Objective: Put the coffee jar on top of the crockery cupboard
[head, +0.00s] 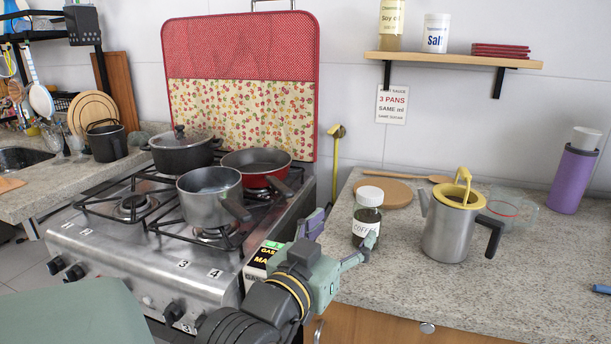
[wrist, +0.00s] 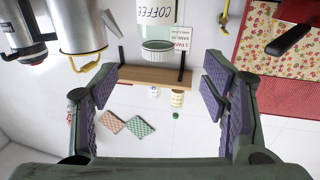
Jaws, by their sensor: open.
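In the wrist view the coffee jar (wrist: 156,30) appears upside down at the top middle, beyond the fingertips. My gripper (head: 342,234) is open, its fingers spread in front of the jar. One finger overlaps the jar's lower right in the head view; I cannot tell whether they touch. In the wrist view my gripper (wrist: 158,92) has nothing between its pads. I cannot identify the crockery cupboard in either view.
A steel pot with a yellow rim (head: 452,228) stands right of the jar. A round wooden board (head: 388,193) lies behind it. The stove (head: 150,255) with several pans is left. A wall shelf (head: 455,60) hangs above. The front right counter is mostly clear.

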